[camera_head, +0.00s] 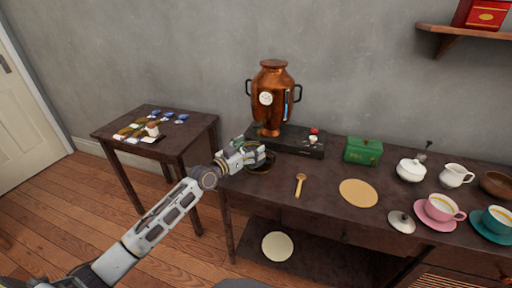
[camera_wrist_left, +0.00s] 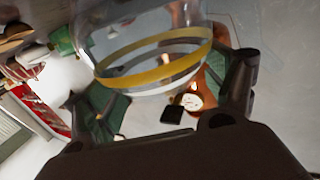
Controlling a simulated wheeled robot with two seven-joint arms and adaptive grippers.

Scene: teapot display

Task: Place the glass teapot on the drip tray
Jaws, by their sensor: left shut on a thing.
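My left gripper (camera_head: 258,154) is over the left front part of the dark table, shut on the glass teapot. In the left wrist view the teapot (camera_wrist_left: 145,38) is a clear glass body with a yellow band, between the two fingers. In the head view its clear glass is hard to make out, and the gripper hides part of it. A dark round shape (camera_head: 262,168) shows just under the gripper; I cannot tell whether it is part of the teapot or apart from it. A black, low tray-like base (camera_head: 300,148), probably the drip tray, lies below the copper urn. My right gripper is out of view.
The copper urn (camera_head: 272,90) stands behind the gripper. A green box (camera_head: 363,151), wooden spoon (camera_head: 300,185), round tan mat (camera_head: 358,193), white sugar bowl (camera_head: 410,171) and pink cup (camera_head: 440,208) are to the right. A side table (camera_head: 185,135) stands left.

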